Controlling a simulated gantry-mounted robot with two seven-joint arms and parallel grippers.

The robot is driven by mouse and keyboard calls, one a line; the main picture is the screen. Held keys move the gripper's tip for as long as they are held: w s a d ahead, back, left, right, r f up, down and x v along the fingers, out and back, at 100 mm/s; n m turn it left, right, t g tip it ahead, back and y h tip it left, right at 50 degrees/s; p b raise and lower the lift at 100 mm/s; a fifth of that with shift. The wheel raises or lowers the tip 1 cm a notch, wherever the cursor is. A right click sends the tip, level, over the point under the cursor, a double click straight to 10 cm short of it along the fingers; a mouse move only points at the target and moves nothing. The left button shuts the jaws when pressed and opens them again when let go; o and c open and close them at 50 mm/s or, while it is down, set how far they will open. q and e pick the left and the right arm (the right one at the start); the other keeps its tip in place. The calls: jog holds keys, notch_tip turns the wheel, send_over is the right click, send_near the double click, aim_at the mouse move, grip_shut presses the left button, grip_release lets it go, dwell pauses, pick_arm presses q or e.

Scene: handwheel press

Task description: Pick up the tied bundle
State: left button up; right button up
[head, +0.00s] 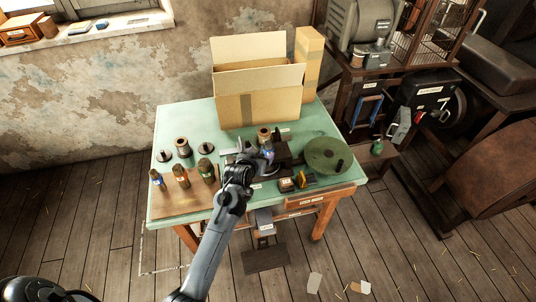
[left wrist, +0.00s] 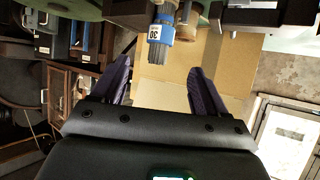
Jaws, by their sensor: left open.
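A tied bundle (left wrist: 158,40) of thin dark rods with a blue band and a white label reading 30 shows in the left wrist view, at the top between my fingertips. My left gripper (left wrist: 162,66) is open, one finger on each side of the bundle in that view; I cannot tell whether they touch it. In the head view my left gripper (head: 250,153) is over the middle of the green table. A small blue patch (head: 269,154) by its fingers looks like the bundle's band; the rest is mostly hidden. My right gripper is not in view.
The green table (head: 220,118) holds an open cardboard box (head: 258,104) at the back and a round green disc (head: 327,155) at the right. Several banded cylinders (head: 181,177) stand at the left front, with spools (head: 182,147) behind them.

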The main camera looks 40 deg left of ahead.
aim_at(267, 148)
pick_arm(q)
jog(key=shift+x, duration=4)
jog(key=c, duration=1.1)
